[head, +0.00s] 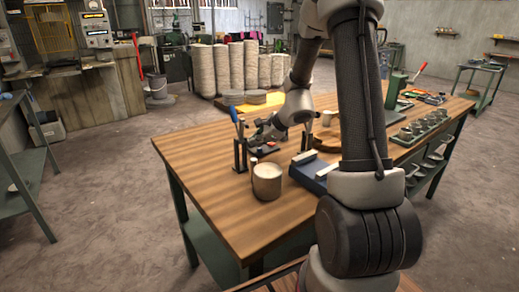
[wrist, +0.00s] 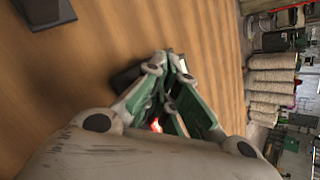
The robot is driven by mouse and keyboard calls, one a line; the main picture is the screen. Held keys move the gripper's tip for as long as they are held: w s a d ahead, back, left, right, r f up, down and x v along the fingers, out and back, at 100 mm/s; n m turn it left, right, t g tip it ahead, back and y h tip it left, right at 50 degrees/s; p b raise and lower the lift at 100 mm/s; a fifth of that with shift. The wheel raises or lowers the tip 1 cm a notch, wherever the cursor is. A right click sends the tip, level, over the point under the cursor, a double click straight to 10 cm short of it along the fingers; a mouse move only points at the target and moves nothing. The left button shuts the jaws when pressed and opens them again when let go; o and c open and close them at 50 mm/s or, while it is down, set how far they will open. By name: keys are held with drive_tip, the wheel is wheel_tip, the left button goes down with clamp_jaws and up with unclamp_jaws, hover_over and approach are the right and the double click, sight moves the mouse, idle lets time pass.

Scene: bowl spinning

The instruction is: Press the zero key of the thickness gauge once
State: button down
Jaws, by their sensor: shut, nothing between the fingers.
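A small dark device (head: 265,149), which looks like the thickness gauge, lies on the wooden table with a small red spot at its near left. My gripper (head: 262,132) is low over it, coming from the right, and hides part of it. In the wrist view my gripper's fingers (wrist: 173,58) are shut with their tips together and nothing held. A dark block (wrist: 125,77), probably the gauge, shows partly behind the fingers. Small red patches show by the tips and between the finger links. I cannot make out the zero key or whether the tips touch anything.
A dark holder (head: 240,155) with a blue-handled tool stands left of the device. A beige cup (head: 267,181) stands in front, and a blue box (head: 312,172) to the right. The table's (head: 205,160) left part is clear.

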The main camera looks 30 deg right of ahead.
sight(258, 150)
drive_tip(key=shift+f, duration=0.4)
drive_tip(key=shift+r, duration=0.1)
idle(0.5)
drive_tip(key=shift+r, duration=0.8)
wheel_tip(258, 150, up, 5)
idle(0.4)
idle(0.6)
